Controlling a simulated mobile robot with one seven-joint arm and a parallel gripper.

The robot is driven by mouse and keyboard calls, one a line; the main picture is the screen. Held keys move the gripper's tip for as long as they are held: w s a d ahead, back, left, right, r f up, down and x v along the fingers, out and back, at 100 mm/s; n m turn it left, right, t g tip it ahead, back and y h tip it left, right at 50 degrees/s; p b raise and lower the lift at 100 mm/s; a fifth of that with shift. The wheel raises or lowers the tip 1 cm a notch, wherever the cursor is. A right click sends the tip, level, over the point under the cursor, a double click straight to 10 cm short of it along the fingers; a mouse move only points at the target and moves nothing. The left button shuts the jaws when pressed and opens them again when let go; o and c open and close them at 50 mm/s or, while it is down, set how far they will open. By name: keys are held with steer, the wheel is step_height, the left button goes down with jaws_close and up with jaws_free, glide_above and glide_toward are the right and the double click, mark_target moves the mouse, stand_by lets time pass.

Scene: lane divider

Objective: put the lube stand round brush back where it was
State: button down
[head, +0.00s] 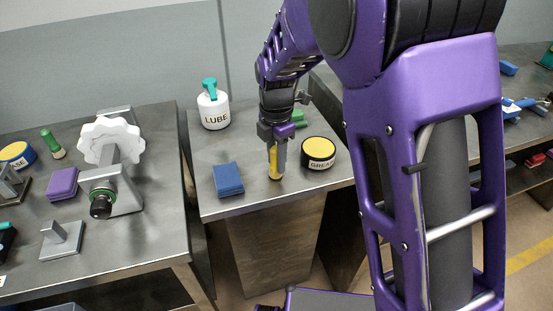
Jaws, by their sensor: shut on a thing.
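My gripper (276,148) points down over the middle table and is shut on the round brush (274,164). The brush is yellow with a pale lower end and is held upright. Its lower end is at or just above the tabletop; I cannot tell whether it touches. The gripper fingers hide part of it. The lube stand appears to be this small metal table (256,195), with a white bottle (214,108) labelled LUBE at its back left.
A blue pad (228,180) lies to the left. A green thing (297,117) is partly hidden behind my gripper. The left bench (145,226) holds a white handwheel (110,140).

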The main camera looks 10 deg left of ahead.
steer(key=c, duration=1)
jaws_free()
steer(key=shift+f, duration=0.15)
steer(key=o, duration=0.4)
step_height(320, 180, up, 12)
steer(key=shift+r+p, duration=0.25)
steer(key=shift+p, duration=0.7)
